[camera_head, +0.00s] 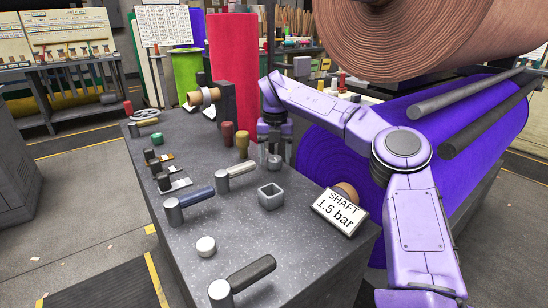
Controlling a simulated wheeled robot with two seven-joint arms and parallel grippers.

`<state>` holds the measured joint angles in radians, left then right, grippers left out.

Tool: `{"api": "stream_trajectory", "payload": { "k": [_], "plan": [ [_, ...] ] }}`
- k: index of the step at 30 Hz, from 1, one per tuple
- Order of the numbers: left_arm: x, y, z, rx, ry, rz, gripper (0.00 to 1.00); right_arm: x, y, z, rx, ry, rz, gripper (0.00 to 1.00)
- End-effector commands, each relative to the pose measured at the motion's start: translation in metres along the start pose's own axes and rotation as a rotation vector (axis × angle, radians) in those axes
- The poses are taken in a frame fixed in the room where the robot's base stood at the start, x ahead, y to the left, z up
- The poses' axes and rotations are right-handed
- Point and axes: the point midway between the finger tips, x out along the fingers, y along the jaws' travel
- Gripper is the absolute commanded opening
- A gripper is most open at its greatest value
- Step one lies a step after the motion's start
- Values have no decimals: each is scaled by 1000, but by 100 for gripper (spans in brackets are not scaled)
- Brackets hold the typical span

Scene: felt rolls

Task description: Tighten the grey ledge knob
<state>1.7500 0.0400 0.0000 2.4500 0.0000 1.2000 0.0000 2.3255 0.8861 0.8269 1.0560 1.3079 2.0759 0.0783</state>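A small grey knob (274,163) stands on the speckled dark grey ledge (232,262), toward its far right side. My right arm reaches in from the right and bends down over it. My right gripper (274,150) points down just above or around the knob's top. The fingers are small and dark here, so I cannot tell whether they touch it or how far apart they are. A paler, whitish round knob (205,246) stands nearer on the ledge, with nothing at it. My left gripper is out of view.
Red (227,132) and tan (242,144) knobs stand close left of my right gripper. Several lever handles line the ledge's left side. A square grey cup (271,196) and a "SHAFT 1.5 bar" sign (340,212) stand nearer. A purple felt roll (345,150) lies to the right.

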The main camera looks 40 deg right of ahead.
Motion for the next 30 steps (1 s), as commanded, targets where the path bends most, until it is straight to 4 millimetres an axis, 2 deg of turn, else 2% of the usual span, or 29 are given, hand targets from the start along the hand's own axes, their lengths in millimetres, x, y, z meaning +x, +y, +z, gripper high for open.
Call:
{"api": "stream_trajectory", "payload": {
  "k": [7,10,22,25,30],
  "plan": [
    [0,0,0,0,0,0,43,2,0,-1,-1,8,-3,71],
    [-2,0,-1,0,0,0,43,-3,0,-2,0,8,-3,71],
    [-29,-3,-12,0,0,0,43,-90,1,0,1,5,-4,71],
    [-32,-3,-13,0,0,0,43,-100,1,0,1,5,-3,71],
    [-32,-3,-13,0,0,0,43,-104,1,0,-1,7,-3,71]
  ]
}}
